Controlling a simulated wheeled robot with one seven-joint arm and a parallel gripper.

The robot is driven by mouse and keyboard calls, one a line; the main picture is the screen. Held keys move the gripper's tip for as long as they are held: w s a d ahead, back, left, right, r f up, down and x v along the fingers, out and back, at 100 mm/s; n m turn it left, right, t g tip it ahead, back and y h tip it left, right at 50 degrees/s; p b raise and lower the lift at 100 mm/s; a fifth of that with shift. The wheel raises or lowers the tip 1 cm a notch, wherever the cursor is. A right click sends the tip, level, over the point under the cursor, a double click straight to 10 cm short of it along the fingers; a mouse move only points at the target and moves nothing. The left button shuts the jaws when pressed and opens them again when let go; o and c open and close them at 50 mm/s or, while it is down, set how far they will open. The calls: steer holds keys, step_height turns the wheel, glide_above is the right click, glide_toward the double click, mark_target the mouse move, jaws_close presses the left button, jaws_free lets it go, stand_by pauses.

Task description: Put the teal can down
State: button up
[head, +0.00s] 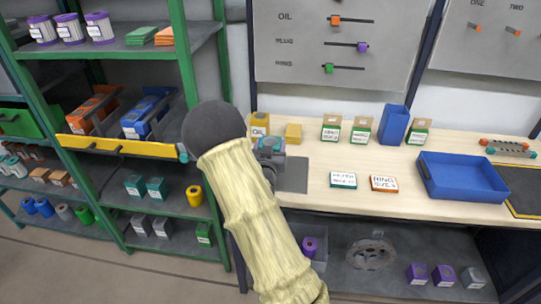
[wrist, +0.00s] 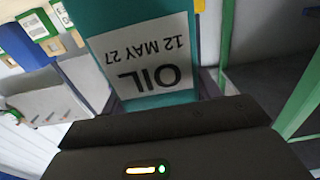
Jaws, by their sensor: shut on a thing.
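The teal can fills the upper middle of the wrist view (wrist: 145,50), with a white label reading "OIL 12 MAY 27" upside down. My gripper (wrist: 165,115) is shut on it; its dark body crosses the bottom of that view. In the head view my gripper (head: 267,160) is partly hidden behind my pale-sleeved arm, over the left end of the wooden bench (head: 310,200). A small teal part of the can (head: 270,143) shows there. I cannot tell whether the can touches the bench.
A grey mat (head: 292,175) lies just right of my gripper. Labelled boxes (head: 331,128), a blue bin (head: 393,125) and a blue tray (head: 462,180) are further right. A green-framed shelf (head: 188,75) stands left.

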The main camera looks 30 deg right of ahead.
steer(key=shift+f, duration=2)
steer(key=o, duration=1.3)
steer(key=shift+f, duration=0.1)
steer(key=shift+r, duration=0.2)
steer(key=b+v, duration=0.2)
steer(key=v, duration=1)
steer(key=shift+f, duration=0.1)
